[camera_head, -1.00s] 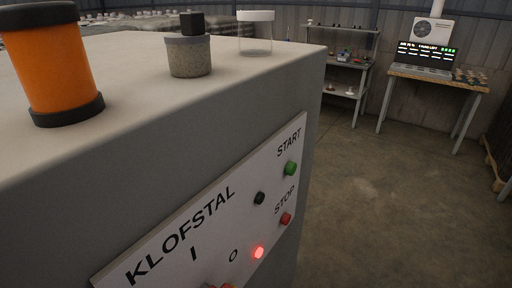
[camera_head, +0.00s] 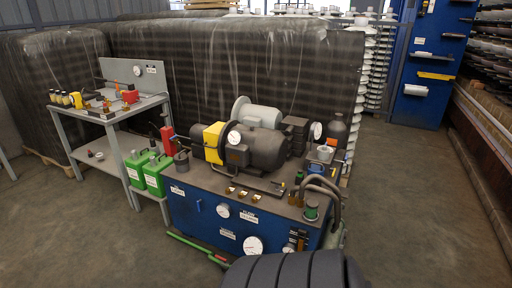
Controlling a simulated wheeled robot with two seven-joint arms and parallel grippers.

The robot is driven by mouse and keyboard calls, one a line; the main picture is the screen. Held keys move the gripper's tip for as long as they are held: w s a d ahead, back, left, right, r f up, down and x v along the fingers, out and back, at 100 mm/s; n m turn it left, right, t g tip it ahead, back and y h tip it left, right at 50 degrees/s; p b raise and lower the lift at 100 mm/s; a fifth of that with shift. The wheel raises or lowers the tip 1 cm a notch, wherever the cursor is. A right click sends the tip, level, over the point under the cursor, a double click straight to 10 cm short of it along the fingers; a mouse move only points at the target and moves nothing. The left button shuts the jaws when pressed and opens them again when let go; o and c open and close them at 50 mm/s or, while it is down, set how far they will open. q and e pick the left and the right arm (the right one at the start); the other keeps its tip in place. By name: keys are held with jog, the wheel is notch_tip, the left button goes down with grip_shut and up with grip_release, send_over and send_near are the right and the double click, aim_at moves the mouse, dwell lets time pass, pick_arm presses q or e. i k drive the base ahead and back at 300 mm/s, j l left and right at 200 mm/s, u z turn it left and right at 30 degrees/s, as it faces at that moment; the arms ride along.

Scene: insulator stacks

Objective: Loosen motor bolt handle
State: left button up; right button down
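A dark motor (camera_head: 262,150) lies on top of a blue hydraulic unit (camera_head: 192,210) in the middle of the view. A yellow block (camera_head: 213,143) sits at the motor's left end. Small brass-coloured parts (camera_head: 243,194) are along the unit's front top edge; I cannot tell whether one is the bolt handle. A red upright part (camera_head: 167,138) stands at the unit's left end. Neither of my grippers is in view.
A grey workbench (camera_head: 115,115) with small tools stands left. Green canisters (camera_head: 150,172) are between it and the unit. Wrapped pallets (camera_head: 190,60) block the back. A dark ribbed shape (camera_head: 295,272) fills the bottom edge. Floor (camera_head: 430,210) is open at right.

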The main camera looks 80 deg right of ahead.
aim_at(282, 184)
jog(key=z, duration=2.75)
